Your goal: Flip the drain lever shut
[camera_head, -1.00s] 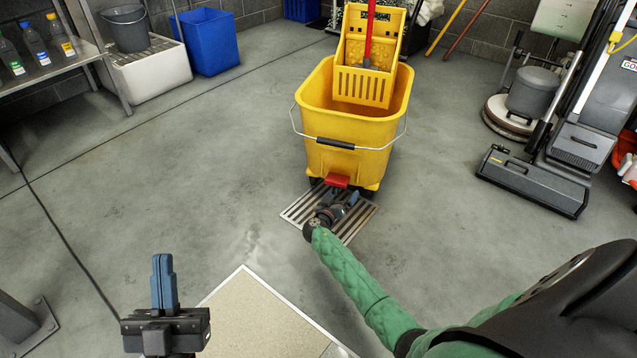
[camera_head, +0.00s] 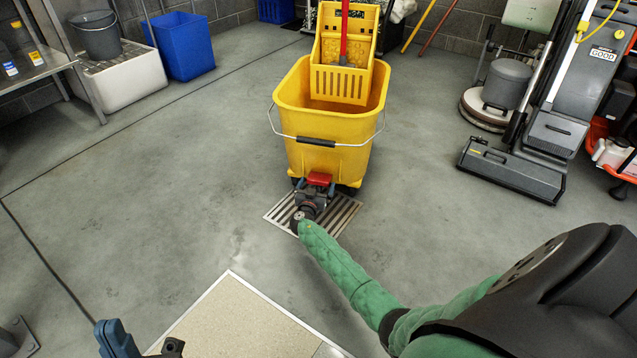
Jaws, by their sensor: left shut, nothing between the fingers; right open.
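The yellow mop bucket (camera_head: 325,158) stands upright on the floor with its wringer and red-handled mop inside. The red drain lever (camera_head: 319,179) sticks out low on the bucket's front. My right gripper (camera_head: 316,192) is right at the lever, just below and in front of it. Its fingers are mostly hidden by the wrist, and I cannot tell whether they touch the lever. My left gripper (camera_head: 116,338) is at the bottom left edge, shut and empty, far from the bucket and partly cut off.
A metal floor grate (camera_head: 342,213) lies under my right gripper. A beige mat (camera_head: 238,322) is in front. A floor machine (camera_head: 520,165) stands at right. A blue bin (camera_head: 184,45) and a white basin (camera_head: 122,72) stand at back left. Floor around the bucket is mostly clear.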

